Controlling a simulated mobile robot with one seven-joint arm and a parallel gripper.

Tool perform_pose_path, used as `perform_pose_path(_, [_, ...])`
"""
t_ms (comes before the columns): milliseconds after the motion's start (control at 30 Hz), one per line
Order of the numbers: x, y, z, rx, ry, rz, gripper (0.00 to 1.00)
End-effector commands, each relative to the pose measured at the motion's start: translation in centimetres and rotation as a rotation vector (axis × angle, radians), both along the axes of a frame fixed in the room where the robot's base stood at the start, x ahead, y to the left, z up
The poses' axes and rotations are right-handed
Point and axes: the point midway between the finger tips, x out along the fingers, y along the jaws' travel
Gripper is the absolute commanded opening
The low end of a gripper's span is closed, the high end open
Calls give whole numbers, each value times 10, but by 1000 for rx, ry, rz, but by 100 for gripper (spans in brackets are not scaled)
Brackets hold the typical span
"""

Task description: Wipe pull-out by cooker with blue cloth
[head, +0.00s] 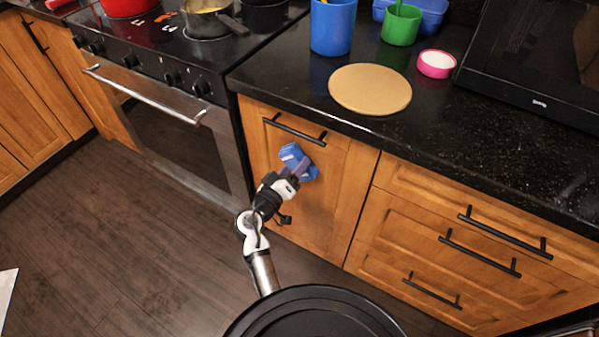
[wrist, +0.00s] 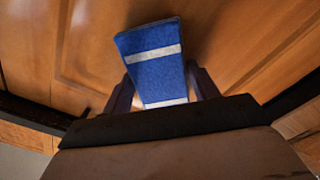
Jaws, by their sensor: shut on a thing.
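The blue cloth (head: 291,154) with white stripes is held in my gripper (head: 297,172), which is shut on it. In the wrist view the cloth (wrist: 155,65) stands up between the two fingers of my gripper (wrist: 163,88), with the wooden front behind it. The pull-out by the cooker (head: 337,177) is a narrow wooden front with a black bar handle (head: 295,130) near its top. It looks closed. The cloth is in front of the panel, a little below the handle. I cannot tell whether it touches the wood.
The cooker (head: 150,110) stands left of the pull-out, with pots on top. Drawers (head: 450,250) with protruding black handles are to the right. The dark counter (head: 300,75) above holds a round board (head: 370,89), cups and a pink-rimmed dish (head: 437,64).

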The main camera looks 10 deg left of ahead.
Motion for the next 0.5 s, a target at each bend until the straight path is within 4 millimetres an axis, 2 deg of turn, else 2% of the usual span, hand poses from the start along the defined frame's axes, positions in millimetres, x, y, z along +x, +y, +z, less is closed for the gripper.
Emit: perform_pose_path(500, [11, 29, -2, 2, -2, 0, 41])
